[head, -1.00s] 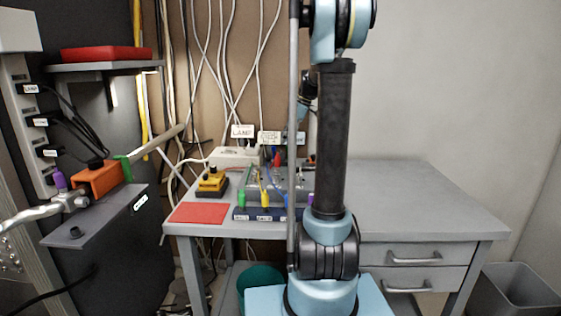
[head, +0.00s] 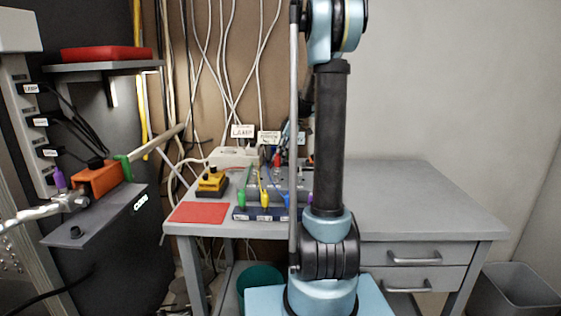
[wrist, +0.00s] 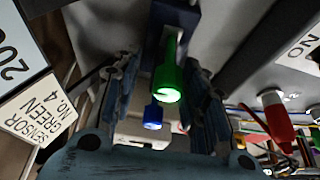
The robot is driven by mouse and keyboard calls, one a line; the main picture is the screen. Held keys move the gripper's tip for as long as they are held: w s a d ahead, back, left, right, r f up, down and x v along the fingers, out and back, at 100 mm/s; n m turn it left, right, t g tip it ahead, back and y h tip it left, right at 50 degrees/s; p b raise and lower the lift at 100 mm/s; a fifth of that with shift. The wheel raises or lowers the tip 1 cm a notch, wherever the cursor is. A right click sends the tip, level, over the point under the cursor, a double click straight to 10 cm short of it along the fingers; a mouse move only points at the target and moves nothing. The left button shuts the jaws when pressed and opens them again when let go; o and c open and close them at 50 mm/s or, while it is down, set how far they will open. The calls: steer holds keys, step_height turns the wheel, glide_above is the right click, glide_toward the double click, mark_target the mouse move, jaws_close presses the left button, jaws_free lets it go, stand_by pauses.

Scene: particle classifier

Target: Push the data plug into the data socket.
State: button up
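My gripper (wrist: 160,70) shows in the wrist view with its two fingers apart, one on each side of a green cylindrical piece (wrist: 168,82). I see no clear contact with it. A smaller blue-ended piece (wrist: 152,115) shows beyond, lower in that view. In the head view my gripper is mostly hidden by or blended with the arm, near the back of the desk. I cannot tell which piece is the data plug or which opening is the data socket. White labels (head: 243,131) stand above a pale socket strip (head: 235,156); one reads LAMP.
A dark rack (head: 262,214) with green, yellow and blue handles stands at the desk's front. A red mat (head: 200,212) and a yellow-black device (head: 212,182) are left of it. The desk's right side (head: 420,195) is clear. A labelled panel (head: 30,140) is at far left.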

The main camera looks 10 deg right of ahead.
jaws_close()
step_height(320, 180, up, 10)
steer(key=shift+r, duration=0.1)
stand_by(0.6)
steer(key=shift+s, duration=0.1)
